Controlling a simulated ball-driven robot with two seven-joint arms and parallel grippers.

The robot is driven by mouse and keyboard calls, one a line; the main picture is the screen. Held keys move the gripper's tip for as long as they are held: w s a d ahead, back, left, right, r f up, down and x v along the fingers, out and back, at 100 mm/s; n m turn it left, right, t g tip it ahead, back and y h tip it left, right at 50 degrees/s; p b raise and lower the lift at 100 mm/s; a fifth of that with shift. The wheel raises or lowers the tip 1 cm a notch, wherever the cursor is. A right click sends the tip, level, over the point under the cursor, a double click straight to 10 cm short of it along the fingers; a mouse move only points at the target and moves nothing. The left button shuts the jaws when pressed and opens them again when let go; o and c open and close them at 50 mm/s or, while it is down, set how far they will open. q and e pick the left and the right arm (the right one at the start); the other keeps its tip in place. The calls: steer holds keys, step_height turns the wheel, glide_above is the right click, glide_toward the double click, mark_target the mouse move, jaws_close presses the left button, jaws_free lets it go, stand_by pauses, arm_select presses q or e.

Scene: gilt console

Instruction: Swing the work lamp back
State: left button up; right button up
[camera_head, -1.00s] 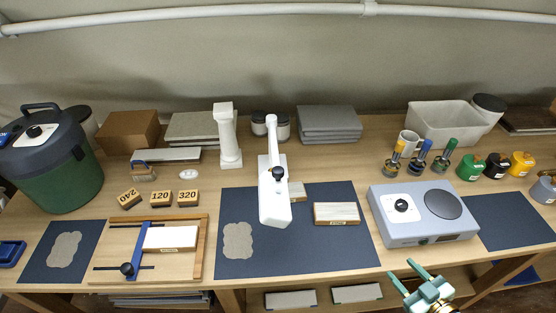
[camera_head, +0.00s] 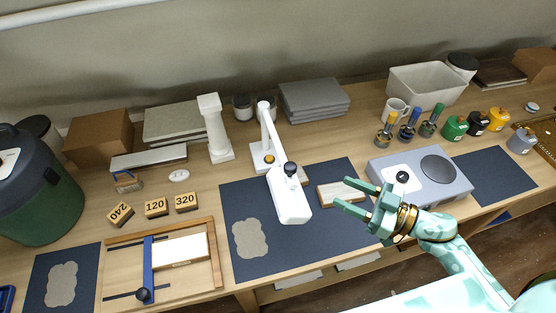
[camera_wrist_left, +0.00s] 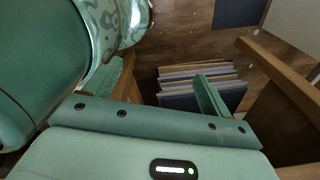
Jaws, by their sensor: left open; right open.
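The white work lamp (camera_head: 290,200) stands on the bench in the head view. Its base (camera_head: 262,157) is at the back, and its arm and head reach forward over the dark blue mat (camera_head: 265,262). A black knob sits on the lamp head. My right gripper (camera_head: 343,193) is open and empty, to the right of the lamp head and apart from it, with its fingers pointing left. My left gripper is outside the head view. In the left wrist view its green fingers (camera_wrist_left: 165,95) are spread and empty, low beside the bench's wooden legs.
A wooden block (camera_head: 338,193) lies on the mat close to my right gripper. A grey machine (camera_head: 428,186) with a dial stands to the right. A white column (camera_head: 215,130) and grey slabs (camera_head: 314,100) stand behind. Flat boards (camera_wrist_left: 190,80) are stacked under the bench.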

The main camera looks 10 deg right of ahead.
glide_toward(290, 165)
steer(key=x, duration=0.6)
steer(key=f+p+x, duration=0.1)
steer(key=x, duration=0.2)
steer(key=shift+w+a, duration=0.35)
arm_select(q)
steer(key=shift+s+d+r, duration=0.4)
steer(key=shift+d+r, duration=0.05)
steer(key=shift+d, duration=0.25)
arm_select(e)
jaws_close()
